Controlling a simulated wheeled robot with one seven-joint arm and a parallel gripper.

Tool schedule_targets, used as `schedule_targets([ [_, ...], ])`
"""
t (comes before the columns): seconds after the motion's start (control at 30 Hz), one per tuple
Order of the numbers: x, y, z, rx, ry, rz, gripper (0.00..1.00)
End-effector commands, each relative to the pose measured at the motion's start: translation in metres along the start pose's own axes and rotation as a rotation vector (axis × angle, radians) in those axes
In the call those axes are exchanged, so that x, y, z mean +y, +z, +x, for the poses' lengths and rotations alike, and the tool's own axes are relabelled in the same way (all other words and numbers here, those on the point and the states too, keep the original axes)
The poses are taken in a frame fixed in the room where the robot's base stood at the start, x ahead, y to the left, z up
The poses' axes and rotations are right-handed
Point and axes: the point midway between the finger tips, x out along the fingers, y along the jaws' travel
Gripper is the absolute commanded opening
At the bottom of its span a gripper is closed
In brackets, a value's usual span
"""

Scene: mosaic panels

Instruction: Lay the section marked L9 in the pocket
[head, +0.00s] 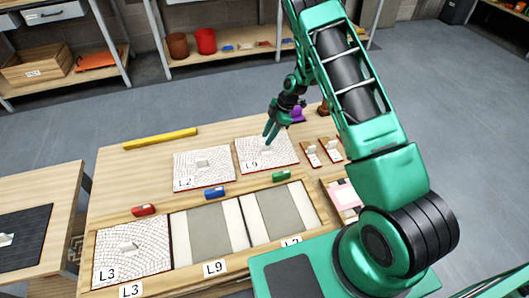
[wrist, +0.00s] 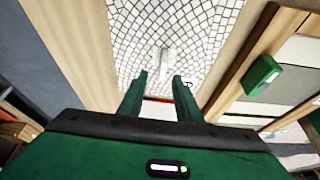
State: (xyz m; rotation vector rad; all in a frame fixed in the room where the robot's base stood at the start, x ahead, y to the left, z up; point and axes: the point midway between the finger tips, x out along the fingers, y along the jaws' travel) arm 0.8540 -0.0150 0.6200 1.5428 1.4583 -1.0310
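The mosaic section marked L9 (head: 283,155) lies flat on the table behind the frame, white tiled with a small pale raised grip (head: 266,149). The tiled section and its grip (wrist: 162,60) also show in the wrist view. My gripper (head: 268,140) is over this section. In the wrist view my gripper (wrist: 161,78) is open and empty, its fingers apart, with the grip just beyond and between the tips. I cannot tell its height above the tiles. The pocket labelled L9 (head: 211,232) is the middle one in the wooden frame, empty, with a grey bed between pale strips.
Section L3 (head: 120,255) fills the left pocket; the right pocket (head: 282,214) is empty. Section L2 (head: 204,174) lies left of L9. Red (head: 143,210), blue (head: 214,193) and green (head: 281,176) blocks stand along the frame's back rail. A yellow bar (head: 160,138) lies behind.

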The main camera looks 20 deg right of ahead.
Motion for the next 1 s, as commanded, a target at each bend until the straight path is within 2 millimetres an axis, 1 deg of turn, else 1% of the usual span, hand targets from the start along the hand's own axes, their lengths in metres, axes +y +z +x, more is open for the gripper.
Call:
schedule_targets([
  [0.17,-0.002,0.003,0.011,-0.002,-0.002,0.001,0.31],
  [0.33,-0.005,0.009,0.034,-0.002,-0.002,0.002,0.31],
  [0.43,-0.004,0.008,0.047,-0.002,-0.002,0.0,0.31],
  [0.53,-0.003,0.008,0.052,-0.001,0.0,0.001,0.31],
  [0.7,-0.003,0.008,0.052,-0.001,0.001,0.001,0.31],
  [0.73,-0.003,0.008,0.052,-0.001,0.001,0.001,0.29],
  [0.77,-0.003,0.008,0.052,-0.001,0.001,0.001,0.22],
  [0.8,-0.003,0.008,0.052,-0.001,0.001,0.001,0.12],
  [0.83,-0.003,0.008,0.052,-0.001,0.0,0.001,0.05],
  [0.87,-0.003,0.008,0.052,-0.001,0.0,0.001,0.0],
  [1.0,-0.003,0.008,0.052,-0.001,0.001,0.001,0.0],
])
